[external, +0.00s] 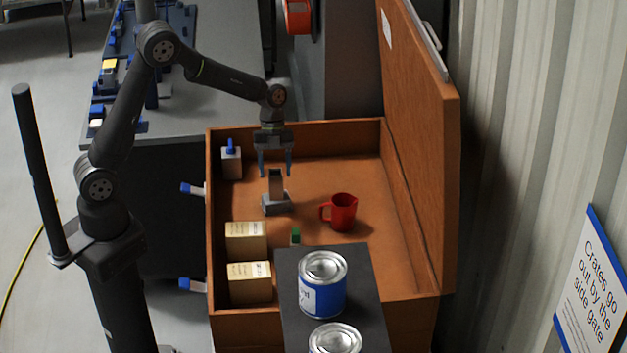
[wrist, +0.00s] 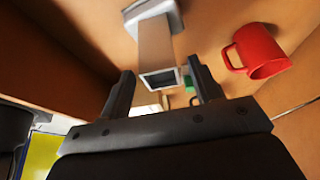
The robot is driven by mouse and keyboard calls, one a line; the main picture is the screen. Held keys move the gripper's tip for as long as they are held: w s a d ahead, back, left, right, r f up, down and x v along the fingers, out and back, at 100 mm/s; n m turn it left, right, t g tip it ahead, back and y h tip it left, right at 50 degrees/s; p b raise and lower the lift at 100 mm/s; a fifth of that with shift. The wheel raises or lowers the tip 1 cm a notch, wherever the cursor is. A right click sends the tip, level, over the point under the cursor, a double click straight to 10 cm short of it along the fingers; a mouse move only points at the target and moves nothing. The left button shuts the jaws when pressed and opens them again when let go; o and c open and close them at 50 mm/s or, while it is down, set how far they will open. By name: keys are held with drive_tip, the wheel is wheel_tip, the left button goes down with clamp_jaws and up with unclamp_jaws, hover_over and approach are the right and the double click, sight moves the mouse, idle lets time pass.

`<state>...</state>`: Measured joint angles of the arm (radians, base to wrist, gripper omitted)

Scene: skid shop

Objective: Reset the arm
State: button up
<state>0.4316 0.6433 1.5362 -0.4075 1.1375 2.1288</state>
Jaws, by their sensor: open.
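My gripper (external: 274,168) hangs from my arm inside the open orange crate (external: 213,215), pointing down. Its two fingers are apart with nothing held between them. The fingers look clear of the post in the external view.
A red mug (external: 343,212) stands right of the post; two cardboard boxes (external: 246,240) and a blue-topped bottle (external: 231,160) line the left side. A dark board (external: 365,295) carries two cans, one blue-labelled (external: 322,285). The raised lid (external: 425,150) bounds the right.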

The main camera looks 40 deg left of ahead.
sight(275, 173)
drive_tip(key=x, duration=0.3)
drive_tip(key=shift+s+f, duration=0.1)
drive_tip(key=shift+f, duration=0.1)
wheel_tip(275, 173, up, 2)
drive_tip(key=shift+r, duration=0.95)
